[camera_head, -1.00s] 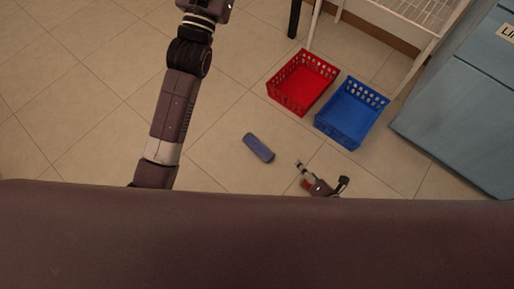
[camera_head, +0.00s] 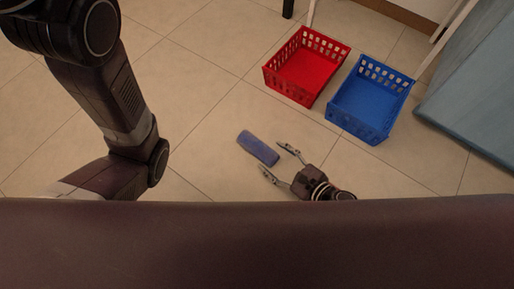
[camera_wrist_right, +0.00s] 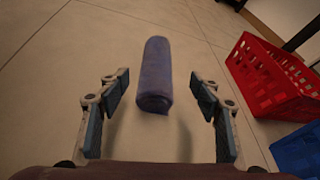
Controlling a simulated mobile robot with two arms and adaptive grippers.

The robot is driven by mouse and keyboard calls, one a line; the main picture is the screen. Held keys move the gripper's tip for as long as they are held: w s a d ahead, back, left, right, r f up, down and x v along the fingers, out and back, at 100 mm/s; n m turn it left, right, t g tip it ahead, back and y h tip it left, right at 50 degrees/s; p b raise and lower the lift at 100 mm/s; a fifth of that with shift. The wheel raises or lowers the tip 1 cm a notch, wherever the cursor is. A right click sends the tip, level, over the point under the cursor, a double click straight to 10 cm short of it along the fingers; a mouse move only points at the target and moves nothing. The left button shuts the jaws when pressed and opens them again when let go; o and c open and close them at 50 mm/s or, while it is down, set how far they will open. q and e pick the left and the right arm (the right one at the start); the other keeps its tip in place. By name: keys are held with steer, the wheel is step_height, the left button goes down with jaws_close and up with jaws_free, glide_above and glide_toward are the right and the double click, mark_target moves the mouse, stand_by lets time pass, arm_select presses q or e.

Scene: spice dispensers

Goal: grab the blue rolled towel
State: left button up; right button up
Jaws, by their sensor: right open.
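The blue rolled towel (camera_head: 258,148) lies on the tiled floor in the head view. In the right wrist view the towel (camera_wrist_right: 154,76) lies lengthwise ahead, its near end roughly between the fingertips. My right gripper (camera_head: 278,159) is open and empty, just to the lower right of the towel, its fingers pointing toward it. In the right wrist view the open fingers (camera_wrist_right: 160,92) stand apart on either side, with gaps to the towel. My left arm comes in from the left, but its gripper is outside the picture.
A red basket (camera_head: 284,86) and a blue basket (camera_head: 338,107) stand on the floor up and right of the towel. A light-blue cabinet (camera_head: 470,90) is at the right. The floor to the left of the towel is clear.

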mark_target(259, 149)
steer(key=shift+w+a+f, duration=0.15)
steer(key=shift+w+a, duration=0.1)
steer(key=shift+w, duration=0.05)
steer(key=b+x, duration=0.1)
steer(key=x, duration=0.1)
steer(key=b+x, duration=0.1)
steer(key=x, duration=0.1)
steer(key=b+x, duration=0.1)
steer(key=x, duration=0.1)
steer(key=shift+s+a+f, duration=0.15)
steer(key=shift+s+f, duration=0.05)
steer(key=shift+f, duration=0.1)
steer(key=shift+w+a, duration=0.25)
steer(key=c, duration=1.3)
